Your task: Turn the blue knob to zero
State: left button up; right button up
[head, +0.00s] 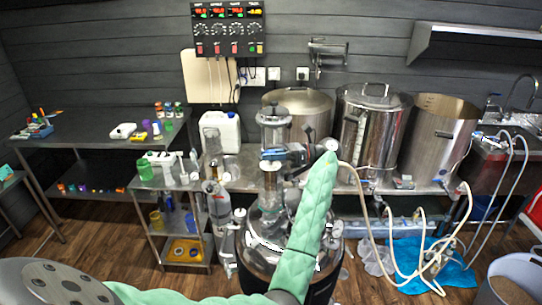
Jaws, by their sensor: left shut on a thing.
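My left arm rises in a green sleeve from the bottom. My left gripper (280,155) points left at its upper end, in front of the steel vessels. It is shut at the column of a metal and glass apparatus (273,120). A small blue part, which looks like the blue knob (271,154), shows at its fingertips. The fingers hide much of it, and its pointer or marks are too small to read. My right gripper is not in view.
Large steel kettles (372,130) stand on the back bench. A shelf cart (160,200) with glassware stands left of the apparatus. Pale hoses (420,250) trail over the floor at right.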

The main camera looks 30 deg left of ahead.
pick_arm(q)
jog(key=o, duration=0.9)
jog(key=shift+o, duration=0.2)
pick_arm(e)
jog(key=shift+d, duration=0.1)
pick_arm(q)
jog(key=shift+w+d+f, duration=0.1)
jog(key=shift+w+d, duration=0.1)
jog(key=b+v, duration=0.4)
jog(key=v, duration=0.3)
jog(key=shift+b, duration=0.3)
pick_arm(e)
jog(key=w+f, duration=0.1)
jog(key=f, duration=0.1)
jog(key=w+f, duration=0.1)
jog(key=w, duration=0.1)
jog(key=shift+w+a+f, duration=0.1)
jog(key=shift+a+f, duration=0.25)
pick_arm(q)
jog(key=shift+w, duration=0.1)
